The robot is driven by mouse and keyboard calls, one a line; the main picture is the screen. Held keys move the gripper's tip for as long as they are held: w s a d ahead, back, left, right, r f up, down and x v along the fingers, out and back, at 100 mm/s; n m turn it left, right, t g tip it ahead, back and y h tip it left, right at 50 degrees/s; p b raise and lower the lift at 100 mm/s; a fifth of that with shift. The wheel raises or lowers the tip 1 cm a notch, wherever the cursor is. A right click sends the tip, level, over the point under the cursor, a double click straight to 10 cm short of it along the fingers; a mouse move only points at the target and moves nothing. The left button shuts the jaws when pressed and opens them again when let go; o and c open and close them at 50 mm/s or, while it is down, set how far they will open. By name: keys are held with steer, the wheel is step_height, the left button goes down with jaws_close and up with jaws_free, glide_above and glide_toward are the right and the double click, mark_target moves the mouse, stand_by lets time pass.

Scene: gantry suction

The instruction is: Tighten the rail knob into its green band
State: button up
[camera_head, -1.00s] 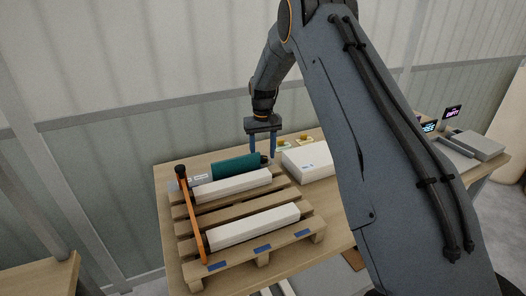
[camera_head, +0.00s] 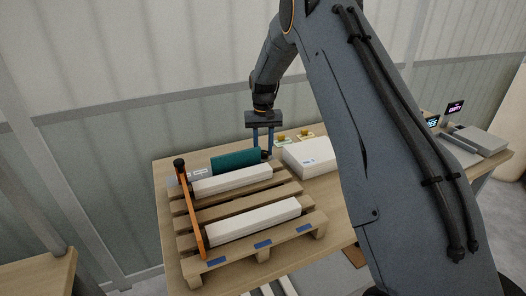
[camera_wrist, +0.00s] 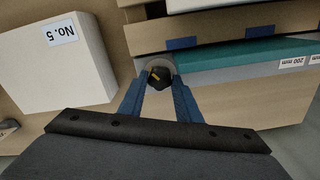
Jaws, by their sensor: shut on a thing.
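The rail knob (camera_wrist: 159,78) is dark with a yellow pointer mark and sits at the end of a long teal-and-grey rail (camera_wrist: 240,57) in the wrist view. My gripper (camera_wrist: 160,83) is shut on the knob, with one blue finger on each side. A pale rim shows around the knob; I cannot make out a green band on it. In the head view my gripper (camera_head: 264,154) points down at the right end of the teal part of the rail (camera_head: 234,160).
The rail lies along the back of a wooden pallet (camera_head: 250,205) with two long white boxes on it. An orange bar (camera_head: 190,212) crosses the pallet's left side. A white box (camera_head: 310,158) marked "No. 5" in the wrist view (camera_wrist: 62,62) stands close to my gripper.

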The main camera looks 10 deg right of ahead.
mark_target(263, 152)
stand_by(0.3)
steer(key=o, duration=1.1)
steer(key=shift+c, duration=0.2)
step_height(263, 152, up, 8)
steer(key=b, duration=0.3)
steer(key=shift+f, duration=0.1)
steer(key=shift+s, duration=0.1)
